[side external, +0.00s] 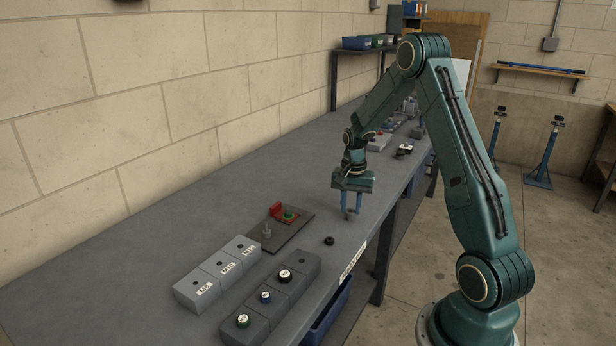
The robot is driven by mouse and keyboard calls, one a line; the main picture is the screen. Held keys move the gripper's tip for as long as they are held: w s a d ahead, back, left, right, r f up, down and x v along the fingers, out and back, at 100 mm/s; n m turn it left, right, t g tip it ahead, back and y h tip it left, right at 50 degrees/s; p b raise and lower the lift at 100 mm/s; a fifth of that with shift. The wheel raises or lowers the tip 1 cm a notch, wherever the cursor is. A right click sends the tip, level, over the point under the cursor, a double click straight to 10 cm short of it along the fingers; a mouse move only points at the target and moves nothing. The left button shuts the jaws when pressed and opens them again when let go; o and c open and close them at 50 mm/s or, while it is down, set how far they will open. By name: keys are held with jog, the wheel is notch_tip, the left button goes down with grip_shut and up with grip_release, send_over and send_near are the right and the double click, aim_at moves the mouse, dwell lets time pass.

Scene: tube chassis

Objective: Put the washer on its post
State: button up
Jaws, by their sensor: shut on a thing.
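My gripper (351,212) points down above the bench, right of and behind the base plate. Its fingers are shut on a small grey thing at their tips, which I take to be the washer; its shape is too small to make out. A dark plate (291,237) lies on the bench with an upright grey post (266,229) near its left end. A red bracket (277,210) and a green-topped part (289,214) stand at the plate's far side. My gripper is well apart from the post.
A small black ring (329,240) lies on the bench near the plate. Grey labelled blocks (203,290) and a dark block row (258,322) with coloured caps stand at the front. More parts (403,151) lie farther back. The bench is clear left of the plate.

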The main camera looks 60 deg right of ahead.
jog(key=o, duration=1)
jog(key=shift+r, duration=0.1)
notch_tip(320, 180, up, 14)
jog(key=shift+f, duration=0.2)
dwell(0.3)
